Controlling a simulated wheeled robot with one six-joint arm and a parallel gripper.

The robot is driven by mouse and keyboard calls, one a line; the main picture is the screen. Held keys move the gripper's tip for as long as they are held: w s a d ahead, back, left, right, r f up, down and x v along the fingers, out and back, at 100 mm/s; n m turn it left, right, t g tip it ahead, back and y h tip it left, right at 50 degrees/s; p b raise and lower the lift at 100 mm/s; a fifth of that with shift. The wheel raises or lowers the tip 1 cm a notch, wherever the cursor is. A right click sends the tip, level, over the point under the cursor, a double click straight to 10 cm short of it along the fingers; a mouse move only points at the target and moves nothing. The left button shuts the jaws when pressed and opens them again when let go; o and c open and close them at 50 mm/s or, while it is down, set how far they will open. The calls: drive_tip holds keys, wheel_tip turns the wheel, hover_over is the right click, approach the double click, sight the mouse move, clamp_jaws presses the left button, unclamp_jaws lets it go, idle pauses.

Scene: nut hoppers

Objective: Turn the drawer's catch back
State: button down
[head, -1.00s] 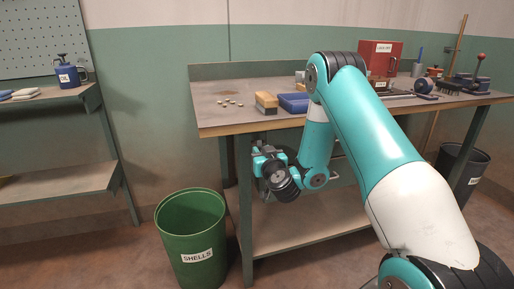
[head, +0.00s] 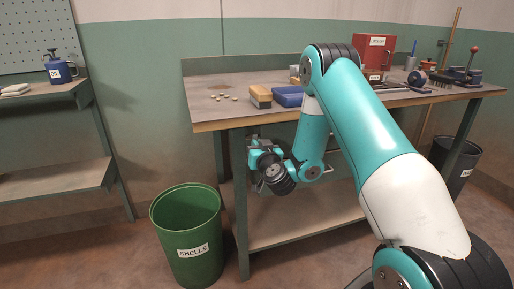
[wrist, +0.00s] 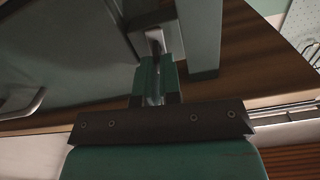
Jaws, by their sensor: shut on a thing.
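In the wrist view, my gripper (wrist: 157,70) is shut with its two green fingers on the drawer's catch (wrist: 154,38), a small metal piece on a pale plate. The fingers hide the gripped part of the catch. The drawer front (wrist: 75,50) is the dark grey-green panel to the left, with a metal handle (wrist: 28,106) at the picture's left edge. In the head view, my gripper (head: 256,158) is under the bench top near its left front leg. My arm covers most of the drawer there, and the catch cannot be made out.
The workbench (head: 222,112) carries several nuts, a wood-and-dark block (head: 260,97), a blue box (head: 288,97) and a red cabinet (head: 377,55). A green bin (head: 187,220) marked SHELLS stands left of the bench leg (head: 241,205). A dark bin (head: 456,165) stands at right.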

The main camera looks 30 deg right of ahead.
drive_tip(key=shift+s+d+f+m+b, duration=0.1)
drive_tip(key=shift+d+f+m+b, duration=0.2)
drive_tip(key=shift+m, duration=2.45)
drive_tip(key=shift+s+a+f+m+b, duration=0.1)
drive_tip(key=shift+m+b, duration=0.3)
drive_tip(key=shift+m, duration=2.4)
drive_tip(key=shift+d+f+m+b, duration=0.2)
drive_tip(key=shift+m+b, duration=0.15)
drive_tip(key=shift+m, duration=2.4)
drive_tip(key=c, duration=1.3)
unclamp_jaws()
